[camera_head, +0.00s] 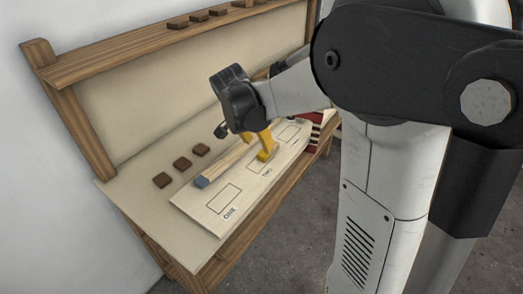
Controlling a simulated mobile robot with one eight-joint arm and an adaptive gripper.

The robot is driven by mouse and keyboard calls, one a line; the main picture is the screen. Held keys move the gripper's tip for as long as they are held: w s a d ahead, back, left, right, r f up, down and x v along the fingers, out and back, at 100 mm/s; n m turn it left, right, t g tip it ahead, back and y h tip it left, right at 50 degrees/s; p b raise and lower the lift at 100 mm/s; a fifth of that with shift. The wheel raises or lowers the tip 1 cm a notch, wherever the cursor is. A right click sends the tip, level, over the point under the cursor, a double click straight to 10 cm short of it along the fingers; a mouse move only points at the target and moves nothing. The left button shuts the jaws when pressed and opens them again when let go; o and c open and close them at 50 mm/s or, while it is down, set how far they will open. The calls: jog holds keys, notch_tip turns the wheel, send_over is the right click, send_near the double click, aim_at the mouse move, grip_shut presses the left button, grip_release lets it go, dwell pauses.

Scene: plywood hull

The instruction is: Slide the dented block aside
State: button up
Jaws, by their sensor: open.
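Three small dark brown blocks, the nearest-left one (161,180), a middle one (182,163) and a right one (201,150), sit in a row on the bench behind a pale board (240,208). At this size I cannot tell which block is dented. My gripper (262,152) points down over the board, its yellow fingers near the marked space labelled TWO. It is open, and I see no block between the fingers. My gripper and arm hide part of the bench behind them.
A long wooden bar with a blue-grey end (202,182) lies along the board's back edge. The board has outlined rectangles, one labelled ONE. A raised shelf (130,58) holds several dark blocks. A red-and-dark stack (316,132) stands at the bench's right end.

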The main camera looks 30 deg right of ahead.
jog(key=shift+v, duration=2.15)
